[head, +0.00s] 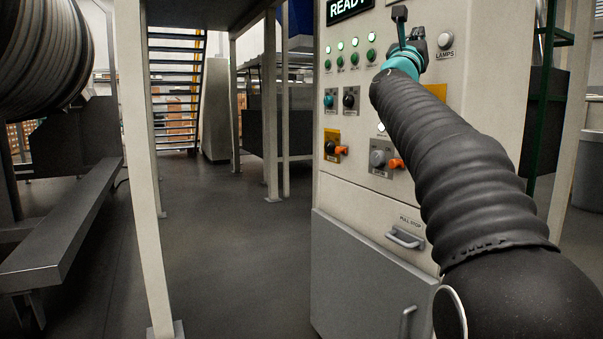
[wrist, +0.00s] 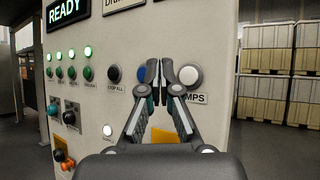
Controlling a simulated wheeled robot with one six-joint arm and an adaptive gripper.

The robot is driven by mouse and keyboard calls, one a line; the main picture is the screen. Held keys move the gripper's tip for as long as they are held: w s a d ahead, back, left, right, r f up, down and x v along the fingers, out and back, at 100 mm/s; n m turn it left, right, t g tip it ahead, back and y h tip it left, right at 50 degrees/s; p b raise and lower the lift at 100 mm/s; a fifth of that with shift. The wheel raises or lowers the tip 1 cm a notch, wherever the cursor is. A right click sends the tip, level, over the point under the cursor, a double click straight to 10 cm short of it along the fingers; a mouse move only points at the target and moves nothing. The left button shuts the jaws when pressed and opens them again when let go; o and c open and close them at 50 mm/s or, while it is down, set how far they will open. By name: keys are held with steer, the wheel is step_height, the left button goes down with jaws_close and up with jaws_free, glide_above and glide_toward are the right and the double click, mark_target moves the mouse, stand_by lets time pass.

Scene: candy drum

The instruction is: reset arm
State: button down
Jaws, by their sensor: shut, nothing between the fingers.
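My arm (head: 445,165), in a black ribbed sleeve, reaches up from the lower right of the head view toward the control cabinet (head: 370,270). My gripper (wrist: 168,72) shows in the wrist view with its fingertips together and nothing between them. It is in front of the cabinet's panel, just left of the white LAMPS button (wrist: 188,75). A blue button (wrist: 142,73) is partly hidden behind the left finger. The black STOP ALL button (wrist: 114,73) lies further left. I cannot tell whether the fingertips touch the panel.
Lit green lamps sit above green buttons (head: 371,55) under a READY sign (head: 347,8). Orange-handled switches (head: 397,163) stick out lower down. A white post (head: 140,150) and a grey bench (head: 65,230) stand left. Open floor (head: 235,250) lies between post and cabinet.

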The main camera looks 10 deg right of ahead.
steer(key=w+a+f+n+y, duration=0.4)
steer(key=f+n+y, duration=0.2)
steer(key=f+n, duration=0.3)
steer(key=w+a+f+n+y, duration=0.35)
steer(key=f+n+y, duration=0.25)
steer(key=n, duration=0.5)
steer(key=s+a+f+n+g+y, duration=0.2)
steer(key=a+f+n, duration=0.1)
steer(key=f+n, duration=0.3)
steer(key=s+a+f+n+g+y, duration=0.2)
steer(key=f+n, duration=0.1)
steer(key=f, duration=0.6)
steer(key=s+a+f+n+g, duration=0.2)
steer(key=s+f+n+g, duration=0.25)
steer(key=s+f, duration=0.45)
steer(key=s+a+f+n+g, duration=0.25)
steer(key=s+f+n, duration=0.35)
steer(key=s+f, duration=0.4)
steer(key=s+f+n+g, duration=0.1)
steer(key=s+f, duration=0.3)
steer(key=s, duration=0.6)
steer(key=s+f+n+g, duration=0.2)
steer(key=s+f, duration=0.3)
steer(key=s, duration=0.6)
steer(key=shift+a+f, duration=0.2)
steer(key=shift+a, duration=0.1)
